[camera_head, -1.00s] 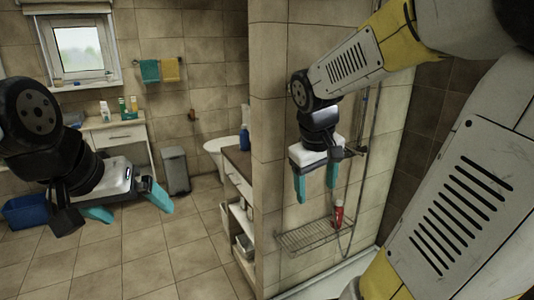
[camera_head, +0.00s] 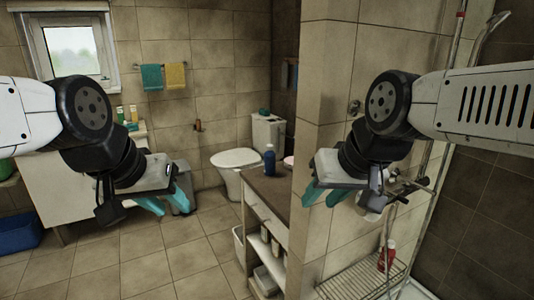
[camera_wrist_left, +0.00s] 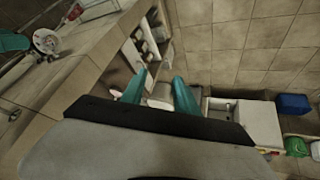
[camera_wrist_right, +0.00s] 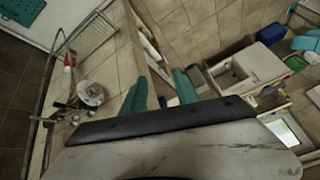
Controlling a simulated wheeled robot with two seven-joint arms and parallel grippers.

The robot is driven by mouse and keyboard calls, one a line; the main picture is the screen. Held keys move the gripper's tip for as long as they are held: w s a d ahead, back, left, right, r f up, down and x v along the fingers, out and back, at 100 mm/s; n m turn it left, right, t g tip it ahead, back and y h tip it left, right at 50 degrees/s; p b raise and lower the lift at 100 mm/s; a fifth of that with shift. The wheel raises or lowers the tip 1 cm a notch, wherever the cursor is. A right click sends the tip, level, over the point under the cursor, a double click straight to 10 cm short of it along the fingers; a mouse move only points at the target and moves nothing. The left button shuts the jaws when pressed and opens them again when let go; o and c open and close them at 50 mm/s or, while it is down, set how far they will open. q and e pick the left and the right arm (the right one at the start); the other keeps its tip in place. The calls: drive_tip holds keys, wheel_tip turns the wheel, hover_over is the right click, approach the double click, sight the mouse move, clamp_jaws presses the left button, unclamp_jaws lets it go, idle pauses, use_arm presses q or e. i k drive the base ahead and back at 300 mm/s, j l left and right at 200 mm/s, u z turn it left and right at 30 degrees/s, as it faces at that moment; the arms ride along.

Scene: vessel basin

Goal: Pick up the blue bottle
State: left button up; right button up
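The blue bottle (camera_head: 269,161) stands upright on the brown countertop (camera_head: 290,194) in the head view. My left gripper (camera_head: 150,204) is in the air to the left of the bottle, apart from it, with its teal fingers spread and empty. Those fingers also show apart in the left wrist view (camera_wrist_left: 158,92). My right gripper (camera_head: 323,196) is to the right of the bottle, in front of the tiled wall end, open and empty. Its spread fingers show in the right wrist view (camera_wrist_right: 161,93).
A tiled partition wall (camera_head: 322,100) stands right of the counter. Behind it on the right are a wire shelf (camera_head: 362,279) and a red bottle (camera_head: 387,256). A toilet (camera_head: 236,160) is at the back. The tiled floor (camera_head: 170,268) left of the counter is clear.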

sight(269, 156)
drive_tip(key=i+j+z, duration=0.45)
drive_tip(key=i+j, duration=1)
